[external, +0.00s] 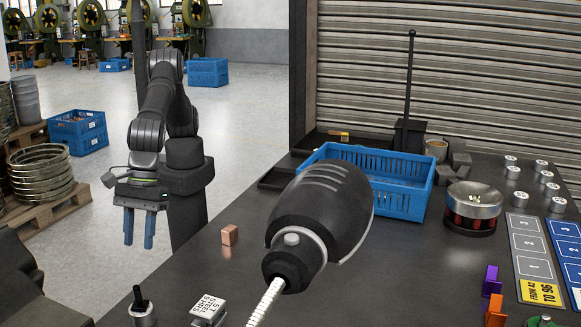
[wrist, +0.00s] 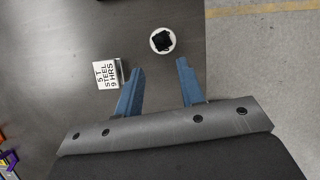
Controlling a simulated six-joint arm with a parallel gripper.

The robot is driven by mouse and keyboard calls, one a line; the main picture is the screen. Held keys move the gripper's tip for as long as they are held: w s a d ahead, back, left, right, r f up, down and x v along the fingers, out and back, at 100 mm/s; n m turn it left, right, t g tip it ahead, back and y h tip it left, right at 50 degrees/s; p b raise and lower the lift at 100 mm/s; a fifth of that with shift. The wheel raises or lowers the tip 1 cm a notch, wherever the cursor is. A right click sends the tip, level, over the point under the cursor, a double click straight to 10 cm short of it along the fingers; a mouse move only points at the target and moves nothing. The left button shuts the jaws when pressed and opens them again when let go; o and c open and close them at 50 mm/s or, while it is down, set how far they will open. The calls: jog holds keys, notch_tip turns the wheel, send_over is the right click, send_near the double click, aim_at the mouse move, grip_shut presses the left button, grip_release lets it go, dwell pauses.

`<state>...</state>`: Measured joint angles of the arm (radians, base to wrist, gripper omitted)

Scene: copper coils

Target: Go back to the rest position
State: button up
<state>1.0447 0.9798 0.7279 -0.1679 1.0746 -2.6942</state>
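My gripper (external: 139,240) hangs with its blue fingers pointing down, close to my arm's base and beyond the far left edge of the dark table (external: 330,285). In the wrist view its two fingers (wrist: 160,68) stand apart with nothing between them, so it is open and empty. A small copper block (external: 229,235) sits on the table to the right of my gripper. A labelled steel block (external: 208,310) lies near the front edge; it also shows left of the fingers in the wrist view (wrist: 107,74). A round metal holder with a black top (external: 142,312) stands beside it.
A large black rounded tool with a ribbed pale shaft (external: 318,215) hides part of the table's middle. A blue crate (external: 425,203) and a round silver-topped dish (external: 472,212) stand behind it. Several small silver weights (external: 518,199) and number cards (external: 535,265) lie at right.

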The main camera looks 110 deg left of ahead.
aim_at(136, 286)
dwell(0.3)
jog(key=x, duration=1.2)
jog(key=shift+d+r, duration=0.1)
jog(key=shift+r, duration=1.4)
